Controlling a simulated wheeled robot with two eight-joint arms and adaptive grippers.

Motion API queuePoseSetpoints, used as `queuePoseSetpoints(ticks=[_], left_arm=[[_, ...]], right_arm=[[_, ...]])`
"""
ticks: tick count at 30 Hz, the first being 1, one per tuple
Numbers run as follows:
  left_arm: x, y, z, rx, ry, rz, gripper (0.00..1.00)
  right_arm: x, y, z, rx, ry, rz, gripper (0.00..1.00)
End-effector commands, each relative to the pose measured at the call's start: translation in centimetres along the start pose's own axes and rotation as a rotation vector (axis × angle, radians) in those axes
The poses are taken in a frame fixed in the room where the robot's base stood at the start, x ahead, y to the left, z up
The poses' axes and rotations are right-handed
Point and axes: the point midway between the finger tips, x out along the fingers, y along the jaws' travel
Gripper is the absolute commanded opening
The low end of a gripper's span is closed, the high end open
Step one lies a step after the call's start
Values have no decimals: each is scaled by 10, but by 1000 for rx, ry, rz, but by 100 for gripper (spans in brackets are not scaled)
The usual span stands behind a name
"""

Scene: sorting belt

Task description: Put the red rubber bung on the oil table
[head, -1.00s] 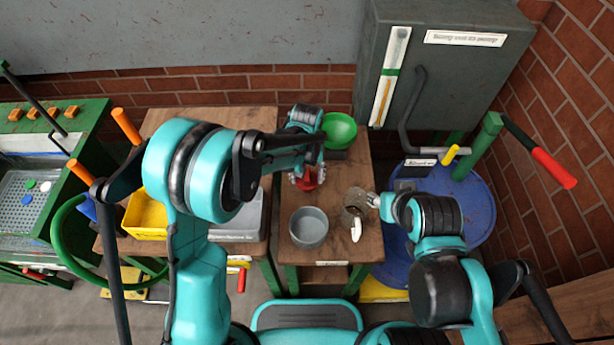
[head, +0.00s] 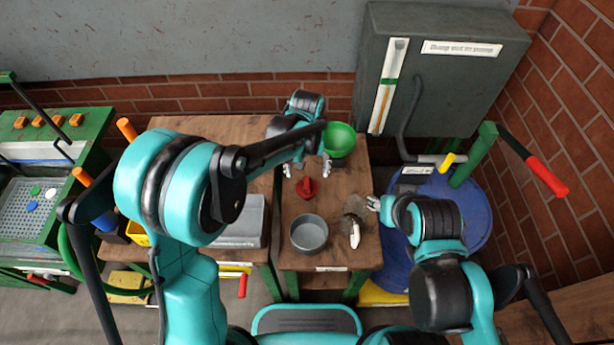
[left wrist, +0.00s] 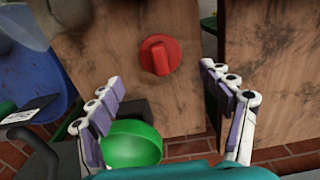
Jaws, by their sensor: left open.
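The red rubber bung (head: 307,188) sits on the narrow wooden table (head: 300,262) in the middle of the head view. That table's front label is too small to read, so I cannot confirm it is the oil table. In the left wrist view the bung (left wrist: 160,55) lies on bare wood beyond the fingertips. My left gripper (head: 307,170) is open and empty, just behind the bung and apart from it. Its spread fingers also show in the left wrist view (left wrist: 160,90). My right gripper (head: 373,203) is at the table's right edge; its jaws are too small to read.
A green bowl (head: 340,139) stands at the back of the table, close to the left gripper. A grey pot (head: 309,234) and a small white object (head: 355,235) are in front. A blue drum (head: 470,205) stands right. A grey tray (head: 240,222) is on the left table.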

Motion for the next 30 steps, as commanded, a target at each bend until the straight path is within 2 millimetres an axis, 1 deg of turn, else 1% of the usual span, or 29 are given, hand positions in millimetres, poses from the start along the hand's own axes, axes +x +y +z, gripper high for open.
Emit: queuePoseSetpoints(ticks=[1, 3, 6, 9, 14, 17, 20, 23, 27, 30], left_arm=[[-14, 0, 0, 0, 0, 0, 80], [-26, 0, 0, 0, 0, 0, 80], [-38, 0, 0, 0, 0, 0, 80], [-45, 0, 0, 0, 0, 0, 80], [-48, 0, 0, 0, 1, 0, 80], [-53, -6, 3, -1, 11, 4, 80], [-68, -20, 10, -4, 45, 15, 80], [-89, -42, 23, -5, 103, 30, 80], [-116, -75, 48, -5, 199, 47, 80], [-129, -97, 69, -5, 269, 53, 80]], right_arm=[[-5, 0, -4, 0, 0, 0, 40], [-8, 0, -6, 0, 0, 0, 40], [-11, 0, -8, 0, 0, 0, 40], [-12, 0, -8, 0, 0, 0, 40], [-12, 0, -8, 0, 0, 0, 40], [-12, 0, -8, 0, 0, 0, 40], [-12, 0, -8, 0, 0, 0, 40], [-12, 0, -8, 0, 0, 0, 40], [-12, 0, -8, 0, 0, 0, 40], [-12, 0, -8, 0, 0, 0, 40]])
